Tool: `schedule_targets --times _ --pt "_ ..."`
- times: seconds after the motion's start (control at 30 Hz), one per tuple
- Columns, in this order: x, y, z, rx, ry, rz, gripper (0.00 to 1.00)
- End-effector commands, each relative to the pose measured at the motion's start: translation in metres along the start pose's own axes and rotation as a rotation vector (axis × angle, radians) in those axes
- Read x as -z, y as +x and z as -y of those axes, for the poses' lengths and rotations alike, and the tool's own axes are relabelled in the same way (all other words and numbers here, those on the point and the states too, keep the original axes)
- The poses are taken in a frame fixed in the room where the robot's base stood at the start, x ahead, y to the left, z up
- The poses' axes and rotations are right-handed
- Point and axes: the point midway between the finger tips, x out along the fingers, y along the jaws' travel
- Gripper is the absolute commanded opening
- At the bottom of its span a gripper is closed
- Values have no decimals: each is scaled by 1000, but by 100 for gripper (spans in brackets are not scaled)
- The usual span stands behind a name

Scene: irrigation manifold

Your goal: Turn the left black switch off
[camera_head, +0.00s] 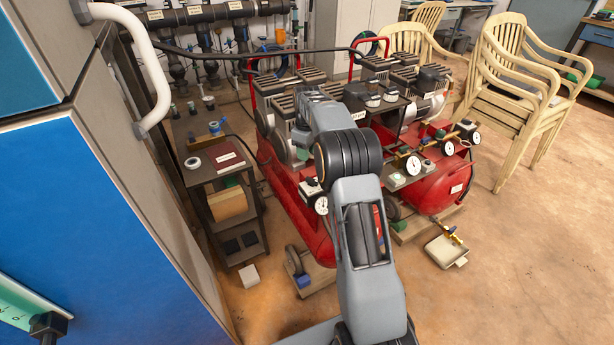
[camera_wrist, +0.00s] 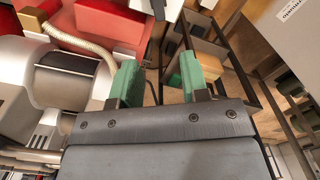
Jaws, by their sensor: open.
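Two red compressors stand side by side, the left one (camera_head: 284,190) partly hidden behind my arm and the right one (camera_head: 440,190) in fuller view. In the wrist view, red compressor parts (camera_wrist: 105,22) lie beyond the fingers at upper left.
A dark shelf unit (camera_head: 213,177) with small items stands left of the compressors. Blue cabinets (camera_head: 90,220) fill the left foreground. Stacked beige chairs (camera_head: 520,75) stand at the right.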

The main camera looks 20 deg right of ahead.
Motion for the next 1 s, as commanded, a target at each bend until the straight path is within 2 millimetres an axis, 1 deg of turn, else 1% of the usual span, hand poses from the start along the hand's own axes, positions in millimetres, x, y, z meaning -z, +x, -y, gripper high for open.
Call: schedule_targets --times 0.03,0.2,0.4,0.5,0.7,1.0 --pt "0 14 1 3 0 2 42" --pt "0 48 1 2 1 2 42" --pt "0 81 1 1 1 1 42" --pt "0 94 1 1 1 1 42" --pt "0 108 1 1 1 0 42" --pt "0 111 1 0 1 0 42"
